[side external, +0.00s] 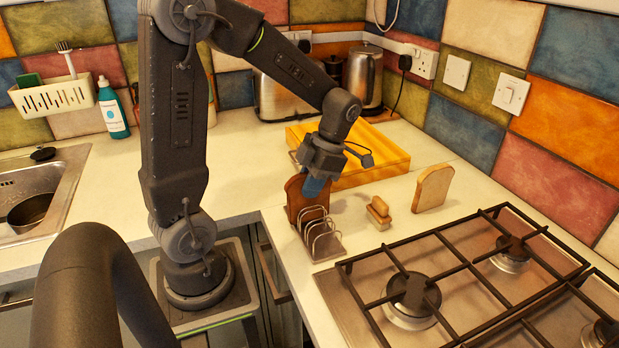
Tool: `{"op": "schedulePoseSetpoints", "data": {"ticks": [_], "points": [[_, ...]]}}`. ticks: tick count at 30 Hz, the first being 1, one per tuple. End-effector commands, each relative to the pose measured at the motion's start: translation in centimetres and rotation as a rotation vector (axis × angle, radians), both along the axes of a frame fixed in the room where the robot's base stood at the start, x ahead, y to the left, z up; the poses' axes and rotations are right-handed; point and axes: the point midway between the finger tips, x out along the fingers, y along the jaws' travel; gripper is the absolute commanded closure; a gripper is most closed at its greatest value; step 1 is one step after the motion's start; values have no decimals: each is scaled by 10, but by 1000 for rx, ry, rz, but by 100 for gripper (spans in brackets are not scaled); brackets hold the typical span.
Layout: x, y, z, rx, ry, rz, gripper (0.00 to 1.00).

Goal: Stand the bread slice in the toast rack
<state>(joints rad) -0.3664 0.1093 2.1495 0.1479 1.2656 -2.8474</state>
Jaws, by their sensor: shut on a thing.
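A dark brown bread slice (295,198) stands upright at the far end of the wire toast rack (323,240). My gripper (316,190) points down over that end of the rack and is shut on the slice near its upper right part. The slice's lower edge is hidden by the rack, so I cannot tell whether it rests in a slot or hangs just above. The nearer wire loops of the rack look empty. A second, paler bread slice (433,188) stands upright on the counter to the right, apart from my gripper.
A small wooden object (379,213) lies between the rack and the pale slice. A yellow wooden tray (392,158) is behind my gripper. The gas hob (340,300) lies close at the front right. A toaster (275,97) and a kettle (366,75) stand at the back.

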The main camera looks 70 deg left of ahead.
Motion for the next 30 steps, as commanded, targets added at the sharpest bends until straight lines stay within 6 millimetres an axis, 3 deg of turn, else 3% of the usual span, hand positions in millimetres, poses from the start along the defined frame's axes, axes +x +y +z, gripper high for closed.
{"op": "schedulePoseSetpoints", "data": {"ticks": [11,12,21,30], "points": [[0,0,-2,0,0,0,91],[0,0,-2,0,0,0,80],[0,0,-2,0,0,0,53],[2,0,2,1,-2,0,53]]}}
